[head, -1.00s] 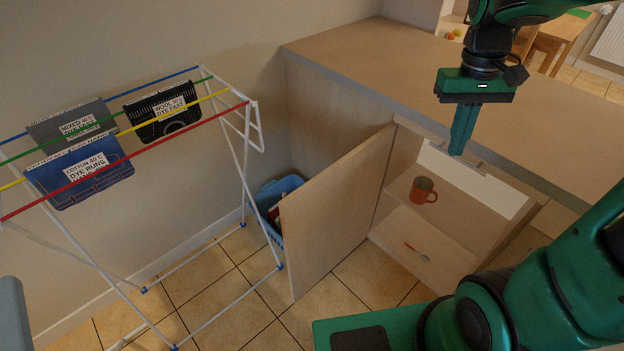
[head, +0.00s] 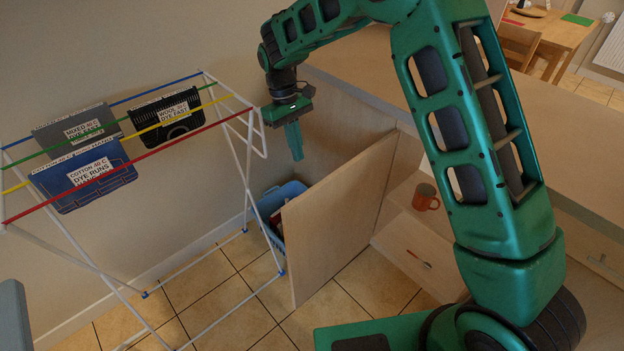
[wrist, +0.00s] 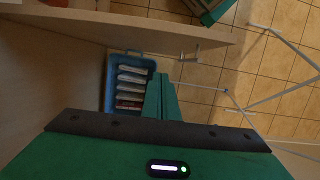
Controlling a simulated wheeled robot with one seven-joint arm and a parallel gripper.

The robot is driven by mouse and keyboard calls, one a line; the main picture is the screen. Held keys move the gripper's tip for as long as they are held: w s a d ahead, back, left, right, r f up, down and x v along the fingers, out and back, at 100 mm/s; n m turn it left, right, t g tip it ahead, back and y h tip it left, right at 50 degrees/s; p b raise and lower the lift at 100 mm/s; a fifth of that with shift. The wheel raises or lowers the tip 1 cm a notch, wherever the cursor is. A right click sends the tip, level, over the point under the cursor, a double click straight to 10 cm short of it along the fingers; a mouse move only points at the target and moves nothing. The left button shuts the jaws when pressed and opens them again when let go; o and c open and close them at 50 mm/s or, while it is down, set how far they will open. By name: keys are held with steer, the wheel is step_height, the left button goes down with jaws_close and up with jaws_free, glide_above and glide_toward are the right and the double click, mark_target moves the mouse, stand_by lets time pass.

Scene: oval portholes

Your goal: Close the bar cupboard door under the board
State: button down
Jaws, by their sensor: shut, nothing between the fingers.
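The bar cupboard door (head: 345,215) stands wide open, sticking out from the bar's front. In the wrist view the door (wrist: 130,27) runs across the top, seen nearly edge-on, with a small handle (wrist: 190,57) on the face toward the basket. The cupboard's inside (head: 400,225) is partly hidden by my arm. My gripper (head: 297,157) is shut and empty, pointing down above the door's top edge, on the outer side of the door over the basket. Its fingers (wrist: 160,97) show together in the wrist view, apart from the door. The wooden bar board (head: 355,85) lies above the cupboard.
A blue basket (head: 290,193) stands on the floor behind the door; it also shows in the wrist view (wrist: 112,90). A drying rack (head: 250,150) with hanging signs stands at left. A red mug (head: 425,197) and a small red-handled item (head: 418,258) are in the cupboard.

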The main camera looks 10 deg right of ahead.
steer(key=s+d+f, duration=0.3)
steer(key=s+f, duration=0.2)
steer(key=f, duration=0.4)
steer(key=shift+s+d+f, duration=0.15)
steer(key=shift+d+f, duration=0.15)
